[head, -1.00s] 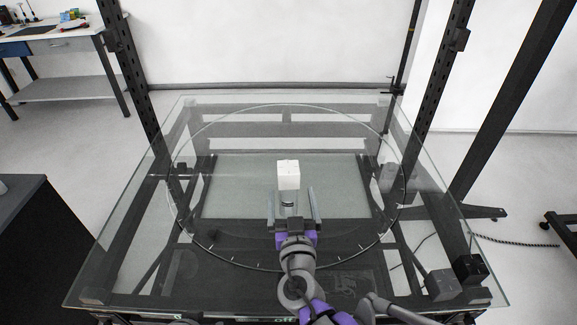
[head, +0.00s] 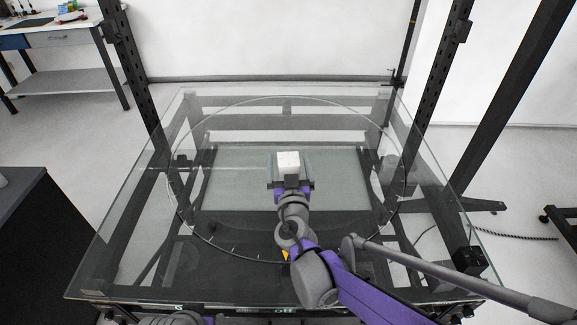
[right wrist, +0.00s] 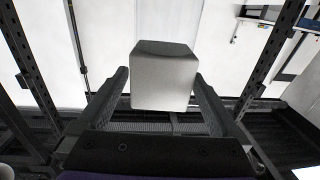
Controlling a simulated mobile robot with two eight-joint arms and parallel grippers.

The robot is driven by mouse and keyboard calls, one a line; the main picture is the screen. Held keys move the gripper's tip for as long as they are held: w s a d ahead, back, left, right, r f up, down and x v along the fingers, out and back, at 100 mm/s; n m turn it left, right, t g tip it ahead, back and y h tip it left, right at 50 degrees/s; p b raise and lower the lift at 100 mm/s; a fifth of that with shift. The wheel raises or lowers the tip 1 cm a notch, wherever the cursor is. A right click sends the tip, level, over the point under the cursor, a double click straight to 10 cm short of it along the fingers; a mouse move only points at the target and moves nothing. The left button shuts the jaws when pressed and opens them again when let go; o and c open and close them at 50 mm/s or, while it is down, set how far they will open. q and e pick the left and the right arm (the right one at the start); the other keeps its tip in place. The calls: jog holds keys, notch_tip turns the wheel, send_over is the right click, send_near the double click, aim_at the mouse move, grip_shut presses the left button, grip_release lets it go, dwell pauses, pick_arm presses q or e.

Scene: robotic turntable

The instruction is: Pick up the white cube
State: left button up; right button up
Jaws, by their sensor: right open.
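The white cube (head: 289,161) sits on the glass turntable (head: 240,222), near its middle. In the right wrist view, the cube (right wrist: 163,80) shows large and upright between the fingers, its top face darker. My right gripper (head: 289,163) is open, with one finger on each side of the cube. The fingers (right wrist: 161,76) also flank the cube in the right wrist view, with a narrow gap at the left finger; contact on the right is unclear. The gripper hides the cube's lower near side in the head view. My left gripper is not in view.
Black frame posts (head: 133,75) stand behind the glass at left and right. A dark cabinet (head: 40,240) is at the left, and a workbench (head: 60,60) is at the far left. A small black box (head: 468,260) sits at the right front corner. The glass around the cube is clear.

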jog(key=c, duration=1.5)
jog(key=shift+c, duration=0.2)
jog(key=shift+r, duration=0.1)
